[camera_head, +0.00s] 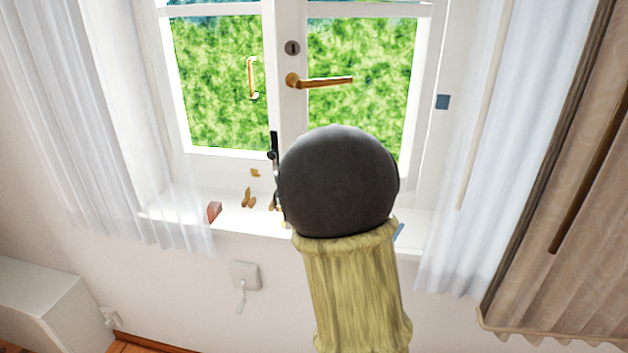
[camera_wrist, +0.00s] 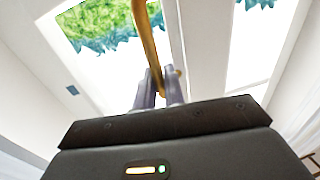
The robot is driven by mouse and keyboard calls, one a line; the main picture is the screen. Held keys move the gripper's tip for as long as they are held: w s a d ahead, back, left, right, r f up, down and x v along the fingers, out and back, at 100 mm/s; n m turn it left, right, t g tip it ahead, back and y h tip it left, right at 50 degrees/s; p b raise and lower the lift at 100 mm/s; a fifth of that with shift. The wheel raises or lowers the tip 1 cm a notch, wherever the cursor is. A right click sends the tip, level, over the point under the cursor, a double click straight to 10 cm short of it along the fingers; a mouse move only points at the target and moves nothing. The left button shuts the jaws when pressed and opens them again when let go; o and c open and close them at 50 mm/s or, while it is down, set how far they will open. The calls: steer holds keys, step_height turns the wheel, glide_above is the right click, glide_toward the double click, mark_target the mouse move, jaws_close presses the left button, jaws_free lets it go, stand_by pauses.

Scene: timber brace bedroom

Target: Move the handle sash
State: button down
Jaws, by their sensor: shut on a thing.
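The window has two white-framed sashes, and the right sash (camera_head: 412,90) carries a brass lever handle (camera_head: 325,82) at the centre post. A brass pull handle (camera_head: 251,78) stands upright in front of the left pane. In the wrist view, my gripper (camera_wrist: 160,80) is shut on a brass bar (camera_wrist: 149,40) that runs up from between the grey fingertips. I cannot tell which handle this bar belongs to. In the head view my dark round joint and arm hide the gripper and the lower right part of the window.
The white sill (camera_head: 225,217) holds a reddish block (camera_head: 214,212) and small brown pieces (camera_head: 248,198). Sheer curtains hang left (camera_head: 65,110) and right (camera_head: 530,110), with a brown curtain (camera_head: 570,200) farther right. A white wall box (camera_head: 245,275) is below the sill.

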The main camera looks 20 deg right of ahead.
steer(key=c, duration=1.6)
jaws_free()
steer(key=shift+b+v, duration=4.5)
steer(key=shift+v, duration=4.25)
